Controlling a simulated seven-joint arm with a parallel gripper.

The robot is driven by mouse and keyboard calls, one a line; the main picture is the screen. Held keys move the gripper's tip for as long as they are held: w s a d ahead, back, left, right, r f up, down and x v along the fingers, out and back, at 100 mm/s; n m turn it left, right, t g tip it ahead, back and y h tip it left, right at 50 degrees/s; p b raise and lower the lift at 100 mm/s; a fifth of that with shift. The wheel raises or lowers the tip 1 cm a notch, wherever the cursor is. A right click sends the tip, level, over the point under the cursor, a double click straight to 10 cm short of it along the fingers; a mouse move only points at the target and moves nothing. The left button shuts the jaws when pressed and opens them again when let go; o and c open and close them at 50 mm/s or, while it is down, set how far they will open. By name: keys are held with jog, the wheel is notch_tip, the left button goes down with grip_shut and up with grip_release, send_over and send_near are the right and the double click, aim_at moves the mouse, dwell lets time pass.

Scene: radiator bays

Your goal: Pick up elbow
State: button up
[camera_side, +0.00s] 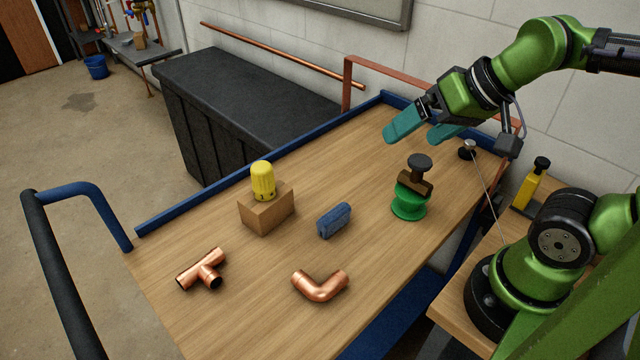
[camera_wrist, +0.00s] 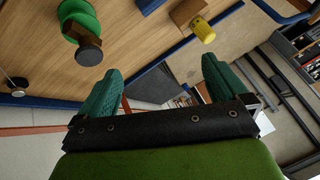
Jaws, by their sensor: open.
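The copper elbow (camera_side: 321,288) lies on the wooden bench top near its front edge in the side view, with its two ends pointing up-left and up-right. It does not show in the wrist view. My gripper (camera_side: 418,134) is open and empty, with teal fingers, raised above the far right part of the bench, well away from the elbow. Its fingers also show in the wrist view (camera_wrist: 160,88), spread apart with nothing between them.
On the bench stand a copper tee (camera_side: 201,270), a yellow-capped part on a wooden block (camera_side: 266,214), a blue cloth roll (camera_side: 334,220) and a green spool (camera_side: 409,205) with a dark knob on top. A blue rim (camera_side: 270,160) edges the bench. Bare wood surrounds the elbow.

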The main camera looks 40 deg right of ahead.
dwell(0.4)
jog(key=n+g+h, duration=0.2)
jog(key=n+g, duration=0.2)
jog(key=g, duration=0.3)
send_over(323, 279)
notch_tip(323, 279, down, 8)
jog(key=r, duration=0.1)
jog(key=f, duration=1.1)
jog(key=shift+s, duration=0.25)
jog(key=shift+w+f, duration=0.2)
jog(key=shift+f, duration=2.8)
jog(key=c, duration=0.9)
